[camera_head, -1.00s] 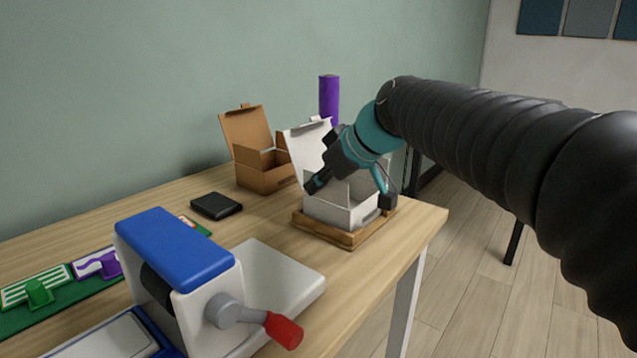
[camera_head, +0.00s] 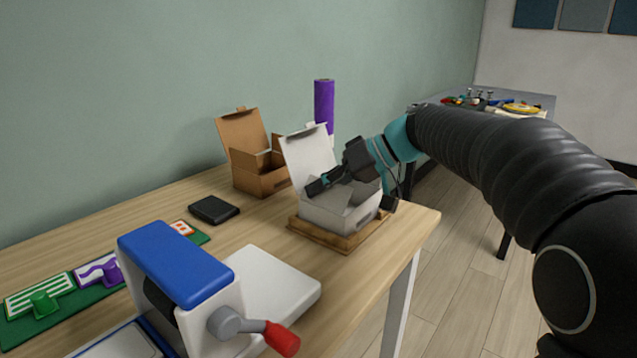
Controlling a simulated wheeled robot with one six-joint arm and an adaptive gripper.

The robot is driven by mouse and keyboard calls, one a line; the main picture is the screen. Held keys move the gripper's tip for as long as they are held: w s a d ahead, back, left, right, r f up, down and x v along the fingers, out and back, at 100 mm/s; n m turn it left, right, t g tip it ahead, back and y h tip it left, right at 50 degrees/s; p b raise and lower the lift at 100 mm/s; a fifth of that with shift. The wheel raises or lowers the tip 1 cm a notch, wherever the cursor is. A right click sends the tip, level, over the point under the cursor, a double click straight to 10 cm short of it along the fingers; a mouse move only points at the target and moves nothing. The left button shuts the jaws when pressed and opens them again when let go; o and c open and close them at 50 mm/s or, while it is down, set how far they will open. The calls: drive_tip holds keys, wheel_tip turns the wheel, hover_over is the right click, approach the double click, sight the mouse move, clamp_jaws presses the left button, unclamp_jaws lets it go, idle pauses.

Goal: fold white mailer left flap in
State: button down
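The white mailer (camera_head: 335,217) stands on a wooden tray (camera_head: 314,234) near the right end of the table. Its lid (camera_head: 308,155) is raised and leans back. My gripper (camera_head: 322,183) reaches in from the right, over the open mailer. Its dark finger lies at the mailer's left side, by the foot of the lid. The left flap is hidden or too small to make out behind that finger. I cannot tell whether the finger touches it. The gap between the fingers does not show clearly.
A brown open box (camera_head: 262,178) and a purple roll (camera_head: 324,102) stand behind the mailer. A black flat block (camera_head: 213,209) lies to the left. A blue and white device (camera_head: 180,265) with a red-tipped crank fills the front. A second table (camera_head: 535,98) stands far right.

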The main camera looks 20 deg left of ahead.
drive_tip(key=shift+w+d+f+m+g+y+p, duration=0.1)
drive_tip(key=shift+w+f+m+g+y+p, duration=0.2)
drive_tip(key=shift+m+g+y, duration=0.35)
drive_tip(key=shift+g, duration=0.25)
drive_tip(key=c, duration=1.4)
unclamp_jaws()
drive_tip(key=v, duration=1.2)
drive_tip(key=shift+s, duration=0.1)
